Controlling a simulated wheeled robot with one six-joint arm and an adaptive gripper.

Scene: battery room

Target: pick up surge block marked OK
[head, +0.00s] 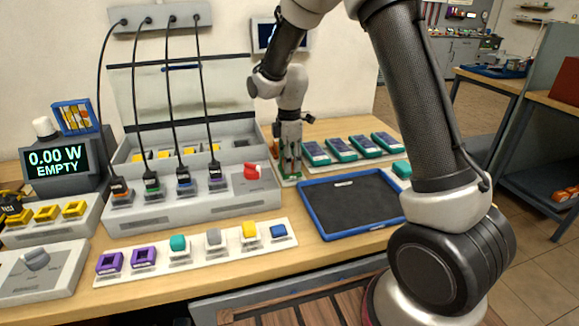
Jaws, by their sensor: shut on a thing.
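My gripper (289,172) points down at the left end of a row of teal blocks with dark faces. It is shut on a teal-green block (291,178), mostly hidden by the fingers, at the left end of the white strip. The other teal blocks in the row (315,152), (341,148), (364,145) and (386,141) lie to the right of my gripper. Their markings are too small to read, so I cannot tell which says OK.
A blue-rimmed dark tray (303,207) lies in front of the row. Another teal block (402,169) is partly hidden behind my arm. A grey panel (180,206) with cables and a red knob (251,171) stands left. A white strip (195,262) of coloured pieces is in front.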

